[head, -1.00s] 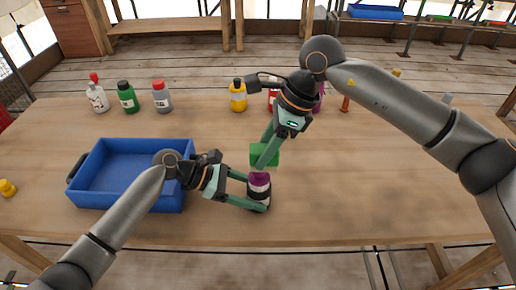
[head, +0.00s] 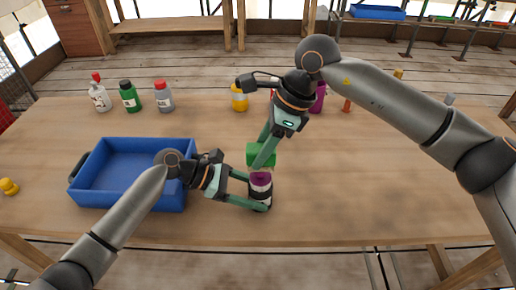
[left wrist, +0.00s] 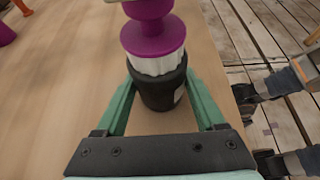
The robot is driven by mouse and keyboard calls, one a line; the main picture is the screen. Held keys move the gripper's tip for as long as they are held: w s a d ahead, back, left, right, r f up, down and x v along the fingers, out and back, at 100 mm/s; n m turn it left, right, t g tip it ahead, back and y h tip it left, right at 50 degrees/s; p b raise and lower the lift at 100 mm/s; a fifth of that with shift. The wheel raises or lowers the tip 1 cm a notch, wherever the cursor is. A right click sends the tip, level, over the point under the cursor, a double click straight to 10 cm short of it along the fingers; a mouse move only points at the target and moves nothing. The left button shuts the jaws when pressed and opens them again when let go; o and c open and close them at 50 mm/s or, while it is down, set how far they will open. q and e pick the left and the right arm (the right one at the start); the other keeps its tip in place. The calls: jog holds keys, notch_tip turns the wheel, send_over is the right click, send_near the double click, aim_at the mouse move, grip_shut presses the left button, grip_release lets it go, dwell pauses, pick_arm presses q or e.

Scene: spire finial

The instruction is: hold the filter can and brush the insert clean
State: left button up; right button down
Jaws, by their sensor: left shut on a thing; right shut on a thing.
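The dark filter can (head: 260,193) stands on the table near its front edge, and also shows in the left wrist view (left wrist: 160,92). My left gripper (head: 256,194) is shut around it from the left, one finger on each side. A white pleated insert (left wrist: 156,63) with a purple cap (left wrist: 153,38) sticks up from the can's mouth; the cap also shows in the head view (head: 260,177).
A blue tray (head: 84,190) stands left of the can, close to my left arm. Several bottles, including a green one (head: 129,97) and a yellow one (head: 239,101), stand along the back. A yellow knob-shaped thing (head: 8,187) lies far left. The table's right front is clear.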

jog(key=d+v, duration=0.1)
jog(key=v, duration=0.7)
jog(key=shift+d+f, duration=0.2)
jog(key=shift+d, duration=0.25)
dwell(0.3)
pick_arm(q)
jog(key=o, duration=1)
jog(key=shift+c, duration=0.2)
jog(key=v, duration=1.2)
jog(key=shift+s, duration=0.1)
